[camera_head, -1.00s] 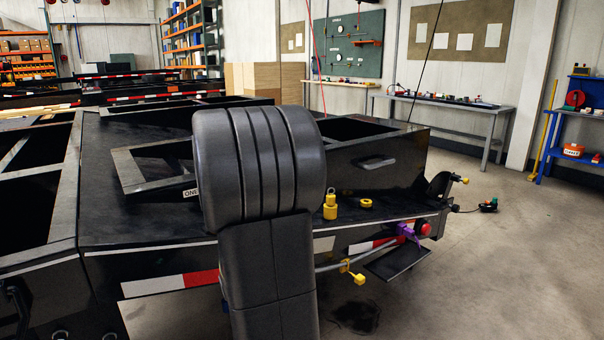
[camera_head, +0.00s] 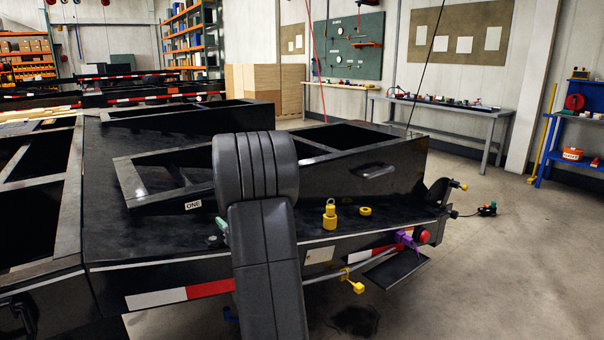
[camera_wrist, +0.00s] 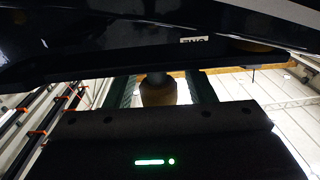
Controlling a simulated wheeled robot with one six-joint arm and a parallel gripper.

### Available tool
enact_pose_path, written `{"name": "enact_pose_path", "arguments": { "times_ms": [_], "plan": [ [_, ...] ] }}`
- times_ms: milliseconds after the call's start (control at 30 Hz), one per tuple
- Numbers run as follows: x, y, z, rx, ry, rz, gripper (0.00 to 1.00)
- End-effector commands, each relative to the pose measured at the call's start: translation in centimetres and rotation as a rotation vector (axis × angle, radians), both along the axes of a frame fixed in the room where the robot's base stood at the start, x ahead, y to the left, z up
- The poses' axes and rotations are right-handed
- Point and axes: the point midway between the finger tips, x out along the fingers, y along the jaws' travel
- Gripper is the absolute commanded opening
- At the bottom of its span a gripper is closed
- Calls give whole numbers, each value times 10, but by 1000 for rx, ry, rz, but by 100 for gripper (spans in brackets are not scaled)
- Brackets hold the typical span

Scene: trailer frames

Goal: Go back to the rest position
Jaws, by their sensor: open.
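My gripper (camera_wrist: 160,88) shows in the wrist view as two dark green fingers, spread apart. A brownish rounded thing (camera_wrist: 158,93) with a dark stem shows between them; I cannot tell how far off it is, and no finger visibly closes on it. In the head view my own dark arm stands in front of the trailer frame (camera_head: 130,235) and hides the gripper. The frame's "ONE" label (camera_head: 193,205) shows left of the arm, and upside down in the wrist view (camera_wrist: 194,41).
A yellow weight-like piece (camera_head: 329,217) and a yellow ring (camera_head: 365,211) stand on the frame's ledge. A purple coupling (camera_head: 407,240), a red lamp (camera_head: 422,235) and a cable with a yellow plug (camera_head: 356,287) are at its edge. The floor at right (camera_head: 500,270) is mostly clear.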

Motion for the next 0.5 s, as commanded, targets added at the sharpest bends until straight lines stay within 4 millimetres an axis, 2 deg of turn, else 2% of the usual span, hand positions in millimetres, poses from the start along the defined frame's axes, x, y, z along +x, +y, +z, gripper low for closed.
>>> {"name": "enact_pose_path", "arguments": {
  "times_ms": [333,500],
  "plan": [
    [6,9,2,1,7,171,49],
    [-18,-20,-1,1,6,166,49]
  ]
}}
